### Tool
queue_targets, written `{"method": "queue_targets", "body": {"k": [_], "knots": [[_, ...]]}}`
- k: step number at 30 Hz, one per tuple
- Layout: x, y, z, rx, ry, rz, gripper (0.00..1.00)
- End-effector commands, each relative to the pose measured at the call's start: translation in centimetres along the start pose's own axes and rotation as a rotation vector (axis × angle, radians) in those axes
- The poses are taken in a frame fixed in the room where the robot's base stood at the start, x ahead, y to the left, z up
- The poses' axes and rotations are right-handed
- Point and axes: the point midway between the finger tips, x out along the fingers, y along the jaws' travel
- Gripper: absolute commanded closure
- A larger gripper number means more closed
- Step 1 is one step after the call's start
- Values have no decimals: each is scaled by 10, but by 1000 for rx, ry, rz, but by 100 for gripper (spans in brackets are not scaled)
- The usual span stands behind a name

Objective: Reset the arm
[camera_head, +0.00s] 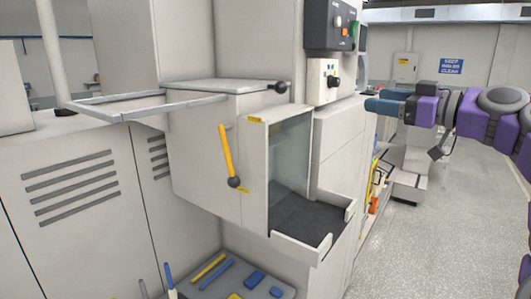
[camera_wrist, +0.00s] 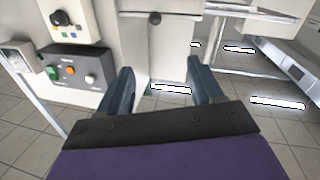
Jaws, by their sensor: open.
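My gripper (camera_head: 383,106) is at the right in the head view, on my purple and dark arm, with its blue-grey fingers pointing left. It is held out to the right of the machine, in the air. In the wrist view its two fingers (camera_wrist: 162,82) stand well apart with nothing between them. The base of the fingers and my purple wrist fill the bottom of that view. Part of my arm runs off the right edge of the head view.
A pale machine (camera_head: 215,150) with a yellow lever (camera_head: 228,155) and a dark-floored tray (camera_head: 300,215) stands left of my arm. A control panel (camera_wrist: 75,68) shows in the wrist view. A blue sign (camera_head: 451,66) hangs behind. Grey floor (camera_head: 440,245) is open at lower right.

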Motion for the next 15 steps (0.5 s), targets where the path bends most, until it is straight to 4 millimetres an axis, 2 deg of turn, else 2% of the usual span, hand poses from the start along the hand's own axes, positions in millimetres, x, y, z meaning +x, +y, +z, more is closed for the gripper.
{"method": "queue_targets", "body": {"k": [8, 15], "knots": [[10, -20, 13, 81, -40, -74, 34], [28, -68, 22, 153, -116, -157, 34]]}}
